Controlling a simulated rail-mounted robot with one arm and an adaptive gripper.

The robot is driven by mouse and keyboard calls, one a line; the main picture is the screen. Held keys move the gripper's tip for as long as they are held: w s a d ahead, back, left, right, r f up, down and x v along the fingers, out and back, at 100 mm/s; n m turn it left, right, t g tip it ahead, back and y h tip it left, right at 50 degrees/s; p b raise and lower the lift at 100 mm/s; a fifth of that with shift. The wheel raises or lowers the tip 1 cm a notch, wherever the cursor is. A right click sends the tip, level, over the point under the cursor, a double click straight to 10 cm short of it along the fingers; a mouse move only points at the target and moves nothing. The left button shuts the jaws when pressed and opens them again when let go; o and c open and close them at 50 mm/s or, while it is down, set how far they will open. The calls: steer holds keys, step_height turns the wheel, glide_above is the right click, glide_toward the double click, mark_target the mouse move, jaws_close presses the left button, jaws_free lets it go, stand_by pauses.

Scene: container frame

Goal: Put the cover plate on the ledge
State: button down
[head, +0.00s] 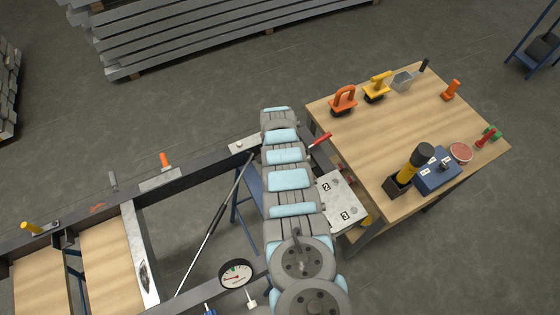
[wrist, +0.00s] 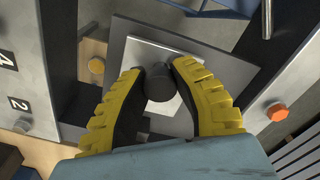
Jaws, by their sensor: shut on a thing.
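In the wrist view, my gripper (wrist: 159,82) has its two yellow-ribbed fingers closed on the dark round knob (wrist: 159,88) of what appears to be the cover plate, a pale square plate (wrist: 143,52). A larger grey plate (wrist: 208,62) shows behind and around the pale plate. I cannot tell whether the two plates touch or are one piece. I cannot pick out the ledge with certainty. In the head view, my own arm hides the gripper and the held plate.
A light panel (head: 341,201) with numbered labels is right of my arm, beside the wooden table (head: 375,140) holding several tools. Dark frame beams (head: 205,154) run left. A gauge (head: 236,275) is near the bottom. An orange knob (wrist: 277,111) is right in the wrist view.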

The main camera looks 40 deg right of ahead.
steer(key=shift+f+b, duration=0.3)
stand_by(0.4)
steer(key=c, duration=0.9)
jaws_free()
steer(key=shift+o, duration=0.2)
steer(key=shift+r, duration=0.15)
steer(key=shift+w+a+r, duration=0.1)
steer(key=shift+r, duration=2.65)
steer(key=shift+w+a+r, duration=0.1)
steer(key=shift+r, duration=2.6)
steer(key=shift+s+r, duration=0.1)
steer(key=shift+r, duration=0.3)
